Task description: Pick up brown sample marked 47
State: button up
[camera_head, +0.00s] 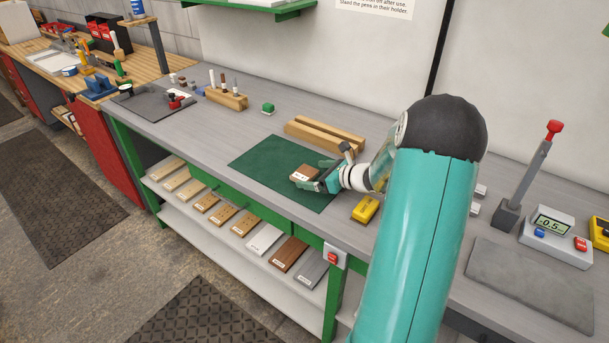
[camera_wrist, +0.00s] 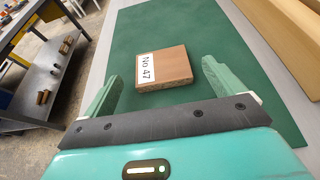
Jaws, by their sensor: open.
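The brown sample (camera_wrist: 168,70) is a flat block with a white label reading "No 47". It lies on the green mat (camera_wrist: 205,25). My gripper (camera_wrist: 165,80) is open, with one finger on each side of the sample and a gap visible on both sides. In the head view the brown sample (camera_head: 305,173) shows at the tips of my gripper (camera_head: 311,178), over the right part of the green mat (camera_head: 260,165). My wrist hides part of the mat's right side.
Two wooden bars (camera_head: 325,137) lie behind the mat. A yellow device (camera_head: 365,209) sits in front of my wrist. Several sample boards lie on the shelf (camera_head: 222,250) below the bench. A scale-like device with a display (camera_head: 553,224) stands at the right.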

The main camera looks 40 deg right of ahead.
aim_at(305, 175)
jog(key=shift+x, duration=1.45)
jog(key=shift+s+d+r, duration=0.1)
jog(key=c, duration=1.1)
jog(key=shift+o, duration=0.2)
